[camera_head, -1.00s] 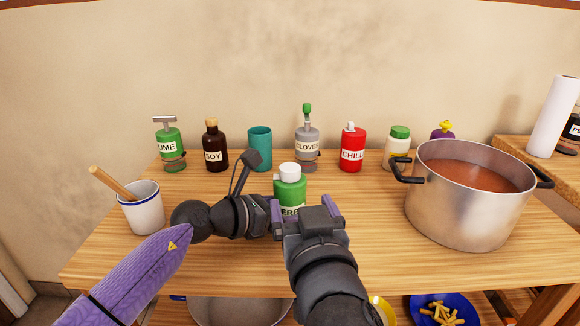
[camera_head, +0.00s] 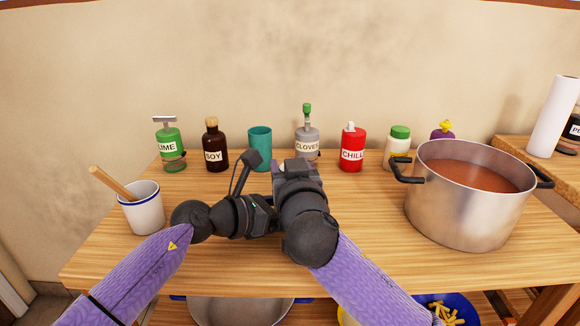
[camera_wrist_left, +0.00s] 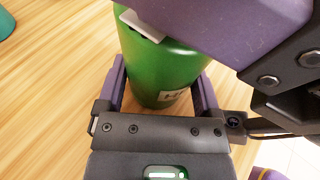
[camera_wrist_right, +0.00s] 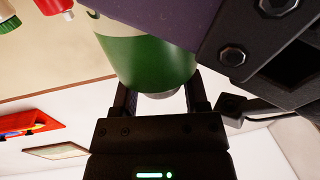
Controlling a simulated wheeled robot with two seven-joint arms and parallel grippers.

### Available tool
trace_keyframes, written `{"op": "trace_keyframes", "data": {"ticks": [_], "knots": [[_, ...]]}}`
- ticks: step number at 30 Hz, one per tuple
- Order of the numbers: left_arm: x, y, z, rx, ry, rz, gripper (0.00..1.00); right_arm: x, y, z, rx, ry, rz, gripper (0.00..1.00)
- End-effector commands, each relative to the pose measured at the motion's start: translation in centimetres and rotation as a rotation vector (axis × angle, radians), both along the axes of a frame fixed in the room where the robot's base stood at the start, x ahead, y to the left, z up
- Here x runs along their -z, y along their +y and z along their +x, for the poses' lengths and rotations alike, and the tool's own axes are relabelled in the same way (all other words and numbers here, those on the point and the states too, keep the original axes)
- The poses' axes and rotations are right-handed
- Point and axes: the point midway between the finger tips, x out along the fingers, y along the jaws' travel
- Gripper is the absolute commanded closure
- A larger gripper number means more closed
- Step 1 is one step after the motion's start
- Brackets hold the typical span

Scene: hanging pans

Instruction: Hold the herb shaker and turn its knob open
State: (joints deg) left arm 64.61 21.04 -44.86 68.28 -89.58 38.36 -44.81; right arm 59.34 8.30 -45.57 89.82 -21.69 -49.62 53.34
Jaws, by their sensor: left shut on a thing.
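The herb shaker is a green bottle with a white knob. The right arm hides most of it in the head view. In the left wrist view the green body (camera_wrist_left: 165,70) stands between the two fingers of my left gripper (camera_wrist_left: 160,88), which is shut on it; part of a label shows. In the right wrist view the green body (camera_wrist_right: 150,62) shows with the pale knob (camera_wrist_right: 162,94) at its end, between the fingers of my right gripper (camera_wrist_right: 162,92). These fingers are apart, with a small gap visible beside the knob, so the right gripper looks open around it.
A lime bottle (camera_head: 169,152), soy bottle (camera_head: 214,155), teal cup (camera_head: 260,150), cloves bottle (camera_head: 307,148) and red chili bottle (camera_head: 352,155) stand along the back. A pot of red soup (camera_head: 465,220) stands right, a white mug with a wooden handle (camera_head: 145,212) left.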

Motion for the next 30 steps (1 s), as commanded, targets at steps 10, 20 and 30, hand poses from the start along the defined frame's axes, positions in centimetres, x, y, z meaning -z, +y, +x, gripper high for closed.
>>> {"op": "trace_keyframes", "data": {"ticks": [10, 20, 30], "knots": [[0.11, 0.02, -0.01, 0.000, 0.002, 0.001, 0.78, 0.05, -0.03, -0.01, 0.001, 0.001, 0.000, 1.00], [0.11, 0.02, -0.01, 0.000, 0.001, 0.002, 0.78, 0.23, -0.07, 0.06, -0.079, 0.008, -0.002, 1.00], [0.09, -0.02, -0.02, 0.001, 0.001, 0.002, 0.78, 0.12, -0.09, 0.08, -0.361, 0.000, -0.012, 1.00]]}}
